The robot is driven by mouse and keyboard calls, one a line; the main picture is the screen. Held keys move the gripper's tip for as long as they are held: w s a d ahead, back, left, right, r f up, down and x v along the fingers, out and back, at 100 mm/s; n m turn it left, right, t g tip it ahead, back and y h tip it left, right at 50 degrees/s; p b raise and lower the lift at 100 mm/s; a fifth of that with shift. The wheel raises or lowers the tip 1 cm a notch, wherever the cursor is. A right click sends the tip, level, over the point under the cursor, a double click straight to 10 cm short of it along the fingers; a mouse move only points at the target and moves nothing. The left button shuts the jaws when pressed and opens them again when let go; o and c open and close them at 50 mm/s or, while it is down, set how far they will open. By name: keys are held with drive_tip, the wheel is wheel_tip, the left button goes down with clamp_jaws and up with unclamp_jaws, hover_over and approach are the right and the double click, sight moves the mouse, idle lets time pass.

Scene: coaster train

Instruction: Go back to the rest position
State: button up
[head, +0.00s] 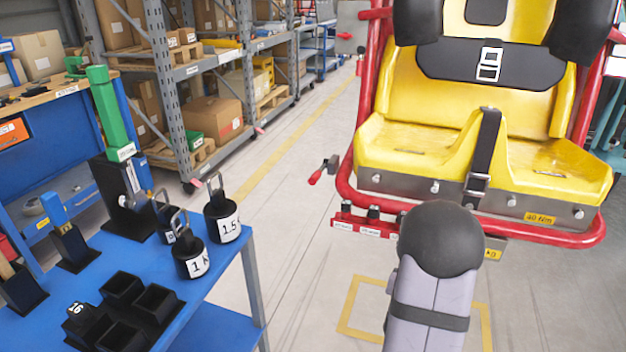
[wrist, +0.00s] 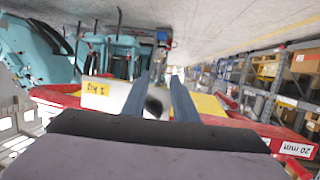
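My gripper (wrist: 159,80) shows in the wrist view as two dark blue-grey fingers standing apart. A pale rounded part with a dark spot lies in line with the gap, and I cannot tell what it is. The fingers do not visibly hold anything. In the head view my arm is at the lower middle, in front of the coaster seat, and hides the gripper. The yellow coaster seat (head: 480,75) has black straps and a red tubular frame (head: 352,200). Red frame parts (wrist: 240,122) also show just beyond the fingers in the wrist view.
A blue table (head: 215,262) at the left carries black weights (head: 192,262), black square cups (head: 122,288) and a green-handled tool (head: 110,115) in a stand. Shelves with boxes (head: 215,118) stand behind. The floor (head: 295,215) between table and seat is clear.

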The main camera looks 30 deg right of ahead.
drive_tip(key=w+a+f+n+y, duration=0.1)
drive_tip(key=w+a+n+y, duration=0.15)
drive_tip(key=a, duration=0.55)
drive_tip(key=w+a+f+n+y, duration=0.2)
drive_tip(key=a+y, duration=0.2)
drive_tip(key=a, duration=0.3)
drive_tip(key=w+a+f+n+y, duration=0.1)
drive_tip(key=w+a+n+y, duration=0.15)
drive_tip(key=a, duration=0.55)
drive_tip(key=s+a+n+g+y, duration=0.35)
drive_tip(key=s+a+g, duration=0.45)
drive_tip(key=s+a, duration=0.9)
wheel_tip(320, 180, up, 30)
drive_tip(key=d+p, duration=0.2)
drive_tip(key=p, duration=2.8)
wheel_tip(320, 180, down, 30)
drive_tip(key=b, duration=3)
drive_tip(key=shift+s+a+f+n, duration=0.2)
drive_tip(key=shift+n, duration=0.15)
wheel_tip(320, 180, down, 25)
drive_tip(key=b, duration=2.5)
